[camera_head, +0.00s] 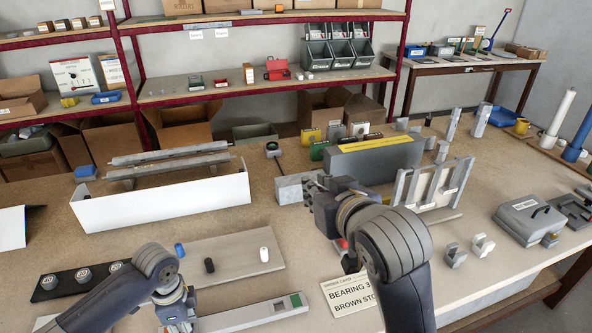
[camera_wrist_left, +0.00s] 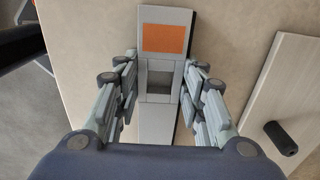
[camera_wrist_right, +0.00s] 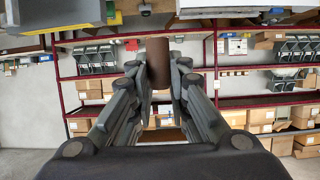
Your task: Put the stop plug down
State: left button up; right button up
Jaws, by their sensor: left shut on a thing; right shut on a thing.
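The stop plug, a brown cylinder (camera_wrist_right: 158,62), is upright in the right wrist view between the fingers of my right gripper (camera_wrist_right: 158,85), which is shut on it. In the head view my right gripper (camera_head: 318,188) is beside a grey block with dark holes (camera_head: 296,187); the plug cannot be made out there. My left gripper (camera_wrist_left: 160,85) is shut on a long grey profile (camera_wrist_left: 165,18) with an orange patch, which lies on the bench. The profile also shows in the head view (camera_head: 255,311). A card (camera_head: 352,293) reads "BEARING 3" and "BROWN STO", partly hidden by my right arm.
A pale board (camera_head: 232,250) carries a blue, a black (camera_head: 209,265) and a white plug (camera_head: 264,254). A white profile (camera_head: 165,203) stands behind it. A grey box with a yellow strip (camera_head: 372,155) and a slotted rack (camera_head: 433,185) stand beyond my right gripper.

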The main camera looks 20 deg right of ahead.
jog(key=shift+f, duration=0.1)
pick_arm(q)
jog(key=shift+f, duration=0.1)
jog(key=shift+s, duration=0.1)
pick_arm(e)
jog(key=a+f+y, duration=0.1)
jog(key=a+f, duration=0.2)
jog(key=f, duration=0.6)
jog(key=a+f+n, duration=0.1)
jog(key=a+f, duration=0.1)
jog(key=f, duration=0.7)
jog(key=a+f+n+y, duration=0.1)
jog(key=a+f, duration=0.2)
jog(key=f, duration=0.5)
jog(key=shift+a+f+y, duration=0.3)
jog(key=shift+f, duration=0.1)
notch_tip(320, 180, down, 4)
jog(key=shift+f, duration=0.2)
jog(key=shift+s+f, duration=0.1)
